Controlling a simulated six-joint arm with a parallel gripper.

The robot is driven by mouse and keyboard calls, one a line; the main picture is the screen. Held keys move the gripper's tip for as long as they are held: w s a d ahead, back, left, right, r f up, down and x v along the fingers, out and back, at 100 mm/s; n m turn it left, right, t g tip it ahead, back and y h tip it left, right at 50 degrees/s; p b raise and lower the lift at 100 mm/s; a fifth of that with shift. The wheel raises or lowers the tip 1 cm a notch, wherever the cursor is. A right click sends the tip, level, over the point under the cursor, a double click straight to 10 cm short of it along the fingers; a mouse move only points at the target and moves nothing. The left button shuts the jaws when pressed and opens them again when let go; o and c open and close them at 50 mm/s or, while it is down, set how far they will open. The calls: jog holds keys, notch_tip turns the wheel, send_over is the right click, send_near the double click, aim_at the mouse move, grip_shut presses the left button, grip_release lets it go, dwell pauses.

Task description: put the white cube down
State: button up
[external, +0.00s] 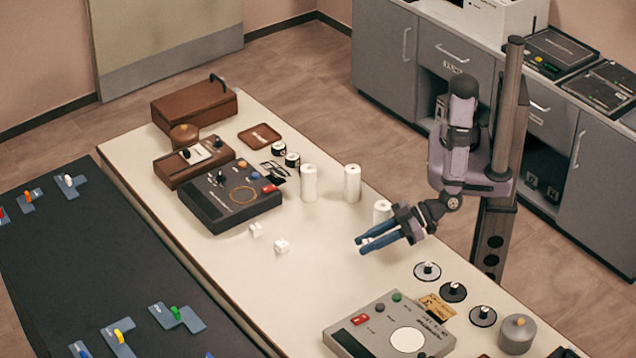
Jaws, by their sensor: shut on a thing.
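My gripper (363,244) has two blue fingers that point left, over the middle of the cream table. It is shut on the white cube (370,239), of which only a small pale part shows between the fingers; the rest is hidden. I cannot tell exactly how high the cube is above the table. Two small white block-like pieces lie on the table to the left of my gripper, one at the left (255,230) and one nearer (281,246).
White cylinders (309,184) stand behind my gripper, one (382,211) close to it. A black device (230,196) is at the left, a grey device (390,329) in front. Black discs (453,292) lie at the right. The cream table (300,290) is clear before my gripper.

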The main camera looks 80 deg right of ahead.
aim_at(367, 261)
jog(key=shift+f, duration=2.05)
jog(key=shift+f, duration=0.15)
jog(key=o, duration=1)
jog(key=shift+s+r, duration=0.15)
jog(key=shift+r, duration=0.05)
jog(key=b+v, duration=0.1)
jog(key=v, duration=1)
jog(key=shift+s+d+r, duration=0.15)
jog(key=shift+s+d, duration=0.1)
jog(key=shift+w, duration=0.1)
